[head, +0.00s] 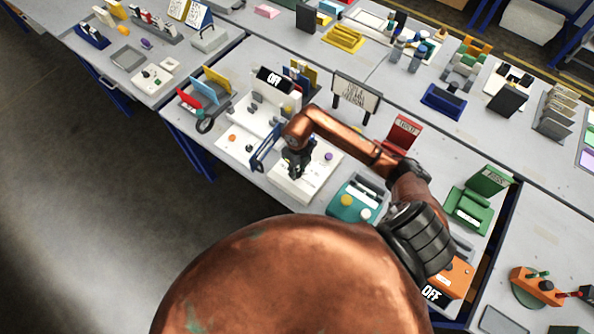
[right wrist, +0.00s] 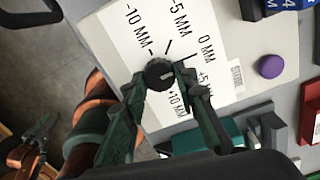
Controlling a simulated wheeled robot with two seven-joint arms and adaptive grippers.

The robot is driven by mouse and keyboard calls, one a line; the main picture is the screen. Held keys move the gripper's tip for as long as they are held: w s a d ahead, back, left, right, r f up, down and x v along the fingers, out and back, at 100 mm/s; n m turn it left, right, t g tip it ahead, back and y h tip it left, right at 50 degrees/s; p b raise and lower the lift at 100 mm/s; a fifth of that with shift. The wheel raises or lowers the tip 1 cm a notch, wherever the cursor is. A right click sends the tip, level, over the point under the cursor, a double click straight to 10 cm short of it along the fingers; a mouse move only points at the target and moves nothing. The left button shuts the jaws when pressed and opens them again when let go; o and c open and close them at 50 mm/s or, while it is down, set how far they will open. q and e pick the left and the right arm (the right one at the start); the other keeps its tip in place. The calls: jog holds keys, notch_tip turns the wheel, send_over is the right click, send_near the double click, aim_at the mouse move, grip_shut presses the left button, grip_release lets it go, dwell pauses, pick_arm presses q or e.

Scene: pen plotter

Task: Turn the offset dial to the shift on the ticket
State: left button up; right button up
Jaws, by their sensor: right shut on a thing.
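The offset dial (right wrist: 160,73) is a small round black knob on a white plate (right wrist: 120,52) in the right wrist view. Printed marks from -10 MM through 0 MM to +10 MM run around it. A pale mark on the knob points roughly right; its exact setting is unclear. My right gripper (right wrist: 158,77) is shut on the dial, one finger on each side. In the head view my right gripper (head: 297,160) hides the dial. A copper arm end low at the left may be my left gripper (right wrist: 38,132); its jaws are unclear. No ticket is clearly identifiable.
A purple button (right wrist: 271,66) sits on the same unit, right of the dial. A teal unit (head: 354,202) stands close to the right. Open floor lies left.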

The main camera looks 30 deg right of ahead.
jog(key=n+b, duration=0.3)
jog(key=shift+d+f, duration=0.15)
jog(key=n+b, duration=0.8)
jog(key=n, duration=0.1)
jog(key=shift+w+f, duration=0.1)
jog(key=n+b, duration=0.3)
jog(key=shift+n, duration=0.3)
pick_arm(q)
jog(key=s+f+b, duration=0.1)
jog(key=s+f, duration=0.2)
jog(key=f, duration=1.3)
jog(key=shift+s+g+b, duration=0.15)
jog(key=shift+g+b, duration=0.15)
jog(key=shift+b, duration=0.05)
pick_arm(e)
jog(key=shift+r+n, duration=0.2)
jog(key=shift+n, duration=0.8)
jog(key=o, duration=1.1)
jog(key=shift+o, duration=0.2)
pick_arm(q)
jog(key=shift+s+a, duration=0.1)
pick_arm(e)
jog(key=shift+r, duration=0.1)
